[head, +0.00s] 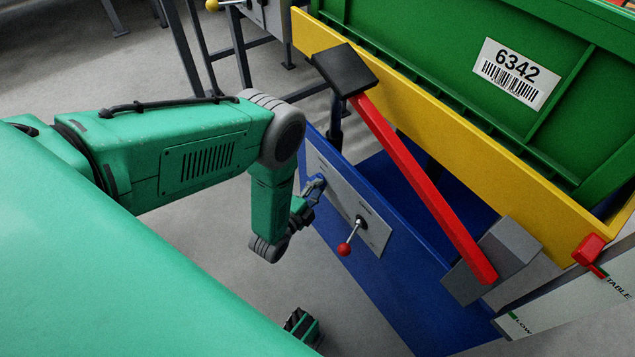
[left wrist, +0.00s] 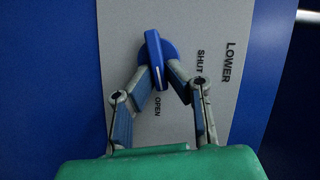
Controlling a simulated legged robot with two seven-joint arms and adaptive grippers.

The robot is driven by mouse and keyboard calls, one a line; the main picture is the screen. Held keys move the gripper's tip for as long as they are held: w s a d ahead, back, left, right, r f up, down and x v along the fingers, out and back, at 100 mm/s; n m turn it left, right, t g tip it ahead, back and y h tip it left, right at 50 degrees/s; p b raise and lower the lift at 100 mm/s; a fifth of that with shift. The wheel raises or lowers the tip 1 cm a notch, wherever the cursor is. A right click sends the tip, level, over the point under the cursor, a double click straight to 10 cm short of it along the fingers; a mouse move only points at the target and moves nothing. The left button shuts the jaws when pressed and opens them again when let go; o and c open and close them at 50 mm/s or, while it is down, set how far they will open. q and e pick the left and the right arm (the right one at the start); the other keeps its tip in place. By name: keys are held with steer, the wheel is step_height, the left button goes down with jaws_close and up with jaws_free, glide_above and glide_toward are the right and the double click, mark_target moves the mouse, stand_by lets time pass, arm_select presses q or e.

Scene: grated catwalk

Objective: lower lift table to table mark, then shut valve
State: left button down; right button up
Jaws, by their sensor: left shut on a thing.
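The lift table has a yellow platform (head: 420,95) above a blue base (head: 400,290). A red pointer (head: 588,250) on the platform's edge stands close to the TABLE mark of the white scale (head: 560,305); LOW is further down. I cannot tell if they line up exactly. The blue valve handle (left wrist: 155,58) is on a grey panel lettered LOWER, SHUT and OPEN. Its white line points down the picture, towards OPEN. My left gripper (head: 314,188) is shut on the handle, its fingers (left wrist: 162,80) at either side of it.
A lever with a red ball (head: 345,249) stands out from the same panel, right of my left gripper. A green crate labelled 6342 (head: 460,70) sits on the platform. Another stand with a yellow knob (head: 212,5) is behind.

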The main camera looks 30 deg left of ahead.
arm_select(q)
steer(key=c, duration=1.6)
jaws_free()
steer(key=shift+s+f, duration=0.25)
steer(key=shift+w+r, duration=0.1)
steer(key=s+r, duration=0.1)
steer(key=s, duration=1.1)
